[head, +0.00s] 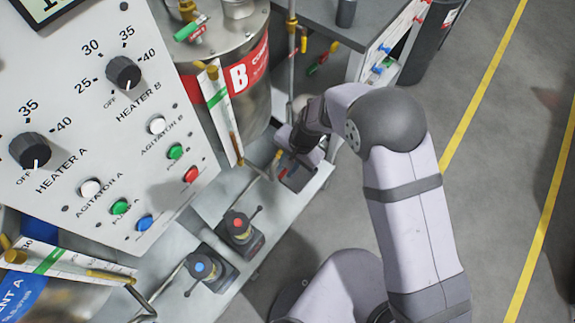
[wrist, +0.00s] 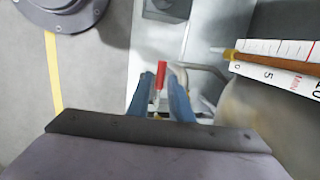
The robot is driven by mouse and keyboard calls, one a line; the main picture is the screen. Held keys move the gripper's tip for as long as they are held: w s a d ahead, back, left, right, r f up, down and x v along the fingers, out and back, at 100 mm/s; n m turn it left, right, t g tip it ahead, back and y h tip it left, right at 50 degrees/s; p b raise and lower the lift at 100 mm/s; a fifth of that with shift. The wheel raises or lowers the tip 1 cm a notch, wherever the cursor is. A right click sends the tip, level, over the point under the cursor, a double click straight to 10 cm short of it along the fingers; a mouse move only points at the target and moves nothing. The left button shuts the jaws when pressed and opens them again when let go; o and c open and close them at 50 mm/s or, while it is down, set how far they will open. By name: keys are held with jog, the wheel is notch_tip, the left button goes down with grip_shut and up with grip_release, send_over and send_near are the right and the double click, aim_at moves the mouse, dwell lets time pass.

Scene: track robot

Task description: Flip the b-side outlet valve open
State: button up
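A red valve handle (wrist: 161,74) shows in the wrist view and looks like the lever of the b-side outlet valve. It stands between the two blue fingers of my gripper (wrist: 162,92), with a visible gap on each side. The fingers look open. The valve body is mostly hidden behind the fingers and the gripper. In the head view my gripper (head: 290,172) is low beside tank B (head: 244,95), near its outlet pipe. The red handle cannot be made out there.
A bent pipe (wrist: 208,70) and a sight gauge with a scale (wrist: 285,62) are close on the right in the wrist view. The control panel (head: 75,130) stands at left in the head view. A red-topped pump (head: 240,234) and a blue-topped pump (head: 208,270) are nearby.

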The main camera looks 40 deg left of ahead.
jog(key=v, duration=0.7)
dwell(0.6)
jog(key=s+d+n+g+h, duration=0.15)
jog(key=s+d+n, duration=0.25)
jog(key=d, duration=0.4)
jog(key=s+d+n+h, duration=0.3)
jog(key=d+n, duration=0.1)
jog(key=d, duration=0.4)
jog(key=w+d+r+m+t+p, duration=0.1)
jog(key=w+d+r+m+p, duration=0.1)
jog(key=d+r, duration=0.5)
jog(key=w+d+r+m+t+y+p, duration=0.1)
jog(key=d+r+m+p, duration=0.2)
jog(key=d+r+p, duration=0.2)
jog(key=w+d+r+m+t+y+p, duration=0.1)
jog(key=w+d+r+m+p, duration=0.1)
jog(key=d+r, duration=0.8)
jog(key=shift+w+d+m+p, duration=0.35)
jog(key=shift+d+m+p, duration=0.25)
jog(key=shift+d+p, duration=0.5)
jog(key=shift+a, duration=0.15)
